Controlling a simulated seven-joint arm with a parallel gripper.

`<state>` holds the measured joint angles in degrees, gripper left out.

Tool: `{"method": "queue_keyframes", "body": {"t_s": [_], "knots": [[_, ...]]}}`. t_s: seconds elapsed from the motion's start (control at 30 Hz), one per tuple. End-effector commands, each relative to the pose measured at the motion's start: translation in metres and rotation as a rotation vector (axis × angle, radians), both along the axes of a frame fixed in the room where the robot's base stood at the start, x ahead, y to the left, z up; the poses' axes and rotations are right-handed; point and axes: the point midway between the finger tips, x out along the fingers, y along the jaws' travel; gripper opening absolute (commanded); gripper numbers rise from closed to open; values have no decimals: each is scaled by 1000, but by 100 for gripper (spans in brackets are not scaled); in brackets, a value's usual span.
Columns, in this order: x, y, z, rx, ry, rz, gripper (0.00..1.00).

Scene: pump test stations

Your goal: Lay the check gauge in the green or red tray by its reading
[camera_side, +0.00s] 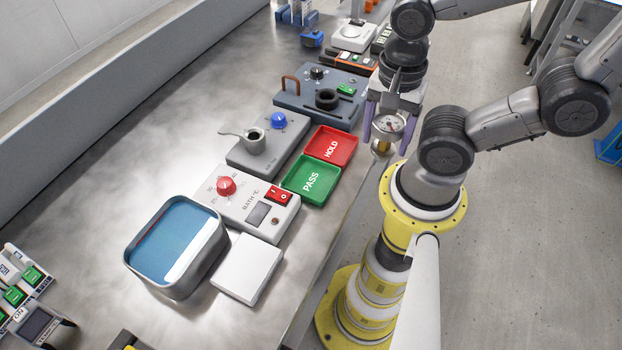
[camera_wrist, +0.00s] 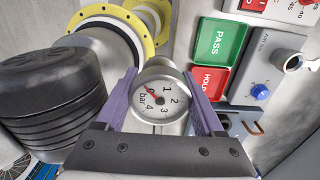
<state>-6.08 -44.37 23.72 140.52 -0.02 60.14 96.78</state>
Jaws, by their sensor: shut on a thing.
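My gripper (camera_side: 387,145) has its purple fingers shut on the check gauge (camera_side: 388,123), a round white dial in a metal case, held in the air to the right of the trays. In the wrist view the gauge (camera_wrist: 160,97) sits between both fingers, its dial facing the camera. It is marked in bar up to 4. The red needle points to the dial's upper left, before the 1; the exact reading is too small to tell. The green PASS tray (camera_side: 311,180) and the red HOLD tray (camera_side: 330,146) lie side by side on the bench, both empty.
A grey station with a blue knob (camera_side: 279,121) and a white BATH station (camera_side: 245,203) stand left of the trays. A blue-grey station (camera_side: 318,97) is behind them. A water bath (camera_side: 178,245) and white pad (camera_side: 247,270) are at the front. The bench's right edge runs beside the trays.

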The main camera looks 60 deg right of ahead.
Motion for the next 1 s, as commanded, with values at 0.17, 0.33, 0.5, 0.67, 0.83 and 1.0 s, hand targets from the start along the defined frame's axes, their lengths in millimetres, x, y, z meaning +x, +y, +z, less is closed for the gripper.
{"method": "queue_keyframes", "body": {"t_s": [0.17,0.33,0.5,0.67,0.83,1.0], "knots": [[11,2,-5,0,3,11,0],[46,6,-22,-1,7,11,0],[84,10,-38,-1,5,12,0],[108,13,-66,-1,6,12,0],[127,15,-86,0,2,12,0],[134,16,-95,0,0,12,0]]}}
